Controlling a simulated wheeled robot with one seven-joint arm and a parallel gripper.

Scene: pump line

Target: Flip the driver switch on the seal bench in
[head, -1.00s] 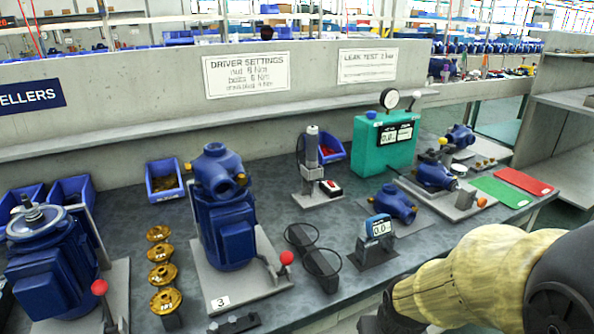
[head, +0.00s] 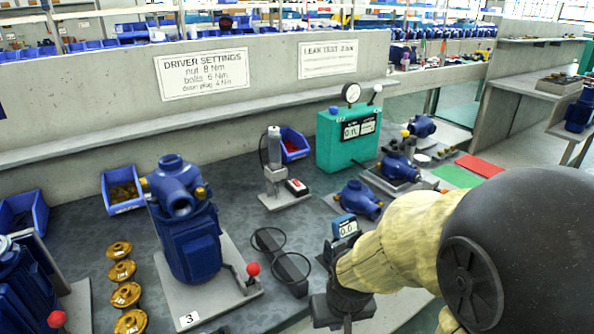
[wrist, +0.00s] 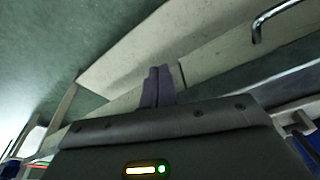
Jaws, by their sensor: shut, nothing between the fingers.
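The driver (head: 273,160) stands upright on a grey base plate on the seal bench (head: 225,225), at the middle of the head view. A small switch box (head: 297,187) with a red and white top sits beside it on the same plate. The switch's position is too small to tell. My gripper (head: 347,322) is low in the head view, near the bench's front edge and well apart from the switch. In the wrist view its two fingers (wrist: 157,86) are together and empty; neither driver nor switch shows there.
A blue pump on a motor (head: 188,235) with a red-knobbed lever stands left of the driver. A black two-ring holder (head: 282,255) and a digital gauge (head: 345,228) lie between my gripper and the driver. The teal leak tester (head: 340,140) stands behind right.

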